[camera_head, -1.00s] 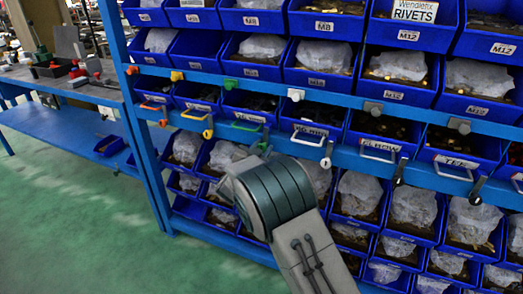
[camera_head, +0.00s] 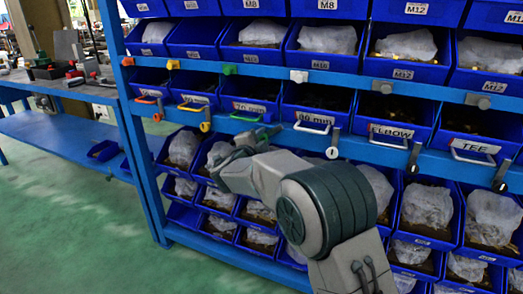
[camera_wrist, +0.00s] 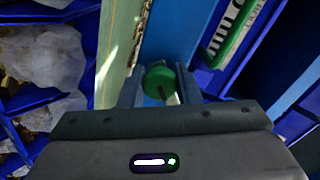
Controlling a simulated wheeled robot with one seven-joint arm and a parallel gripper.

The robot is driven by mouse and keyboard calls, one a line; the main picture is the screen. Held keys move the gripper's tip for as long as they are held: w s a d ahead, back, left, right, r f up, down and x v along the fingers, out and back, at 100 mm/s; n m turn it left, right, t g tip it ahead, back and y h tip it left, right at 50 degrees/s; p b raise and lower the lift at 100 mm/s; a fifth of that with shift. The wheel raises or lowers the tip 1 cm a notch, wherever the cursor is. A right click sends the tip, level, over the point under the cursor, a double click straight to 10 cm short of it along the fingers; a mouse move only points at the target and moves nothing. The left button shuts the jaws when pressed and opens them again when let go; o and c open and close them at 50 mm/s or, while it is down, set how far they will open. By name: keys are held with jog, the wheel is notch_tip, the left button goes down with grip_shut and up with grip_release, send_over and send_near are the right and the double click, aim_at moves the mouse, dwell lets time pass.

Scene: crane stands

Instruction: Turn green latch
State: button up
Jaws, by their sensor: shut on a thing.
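The green latch (camera_wrist: 160,80) shows in the wrist view as a round green knob with a dark slot, low between the two fingers. My gripper (camera_wrist: 160,92) is shut on it, with one finger at each side. In the head view my gripper (camera_head: 266,137) reaches the shelf rail just below the green handle (camera_head: 246,117). There the latch is mostly hidden by my gripper, and its turn angle is hard to tell. The green handle also shows at the upper right in the wrist view (camera_wrist: 236,38).
A yellow latch (camera_head: 206,126) is left of my gripper and a white latch (camera_head: 332,145) right of it, both on the blue rail. Blue bins (camera_head: 326,39) with bagged parts fill the rack. Open green floor (camera_head: 75,215) lies at the left.

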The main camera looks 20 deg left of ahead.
jog(key=m+b, duration=0.5)
jog(key=shift+f, duration=0.25)
jog(key=shift+r+m+b, duration=0.15)
jog(key=shift+m+b, duration=0.85)
jog(key=shift+m, duration=0.1)
jog(key=o, duration=1)
jog(key=shift+r, duration=0.1)
jog(key=s, duration=0.4)
jog(key=s+p, duration=0.1)
jog(key=s, duration=0.4)
jog(key=s+a+p, duration=0.1)
jog(key=s, duration=0.4)
jog(key=shift+w, duration=0.1)
